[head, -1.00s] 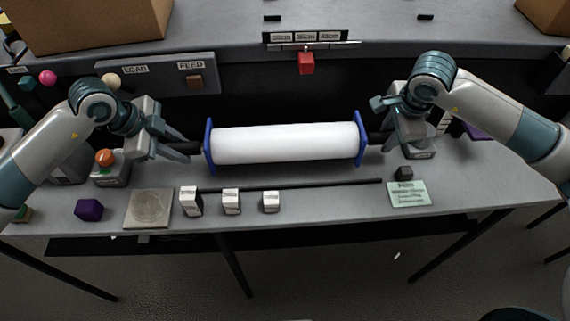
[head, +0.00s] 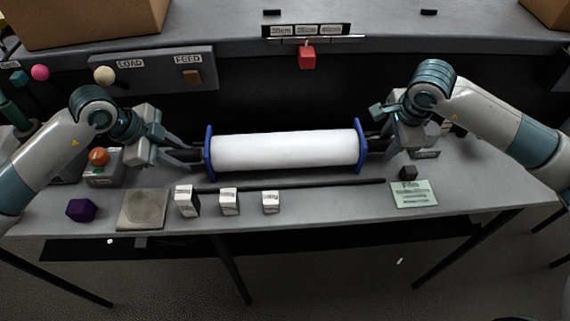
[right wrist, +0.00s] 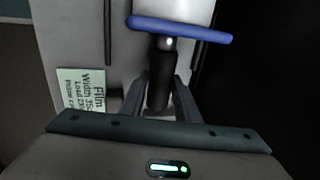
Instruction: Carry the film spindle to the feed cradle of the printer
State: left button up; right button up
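The film spindle (head: 285,149) is a white roll with blue end flanges and dark shaft stubs. It lies level across the middle of the bench. My left gripper (head: 186,153) is open around the left stub, close to the flange. My right gripper (head: 376,143) is at the right stub. In the right wrist view, the fingers of my right gripper (right wrist: 160,85) stand either side of the dark shaft (right wrist: 160,78), with slim gaps visible, below the blue flange (right wrist: 180,29). A FEED label (head: 187,59) sits on a panel behind; I cannot make out the feed cradle.
Several small white blocks (head: 230,202) and a dark rod (head: 300,185) lie in front of the roll. A square plate (head: 142,209), a purple block (head: 81,210) and an orange button (head: 98,156) are at left. A green film card (head: 413,194) is at right.

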pick_arm(q)
jog(key=shift+o, duration=1.1)
jog(key=shift+r, duration=0.1)
pick_arm(e)
jog(key=shift+o, duration=1.1)
jog(key=shift+r, duration=0.1)
pick_arm(q)
jog(key=shift+s, duration=0.15)
pick_arm(e)
jog(key=shift+s, duration=0.15)
pick_arm(q)
jog(key=shift+a+r, duration=0.2)
jog(key=shift+r, duration=0.3)
jog(key=v, duration=0.4)
jog(key=shift+s+a, duration=0.35)
jog(key=shift+a, duration=0.1)
jog(key=s+a, duration=0.2)
jog(key=a, duration=0.1)
jog(key=s+a, duration=0.2)
jog(key=a, duration=0.1)
jog(key=s+a, duration=0.2)
jog(key=a, duration=0.1)
jog(key=shift+a, duration=0.15)
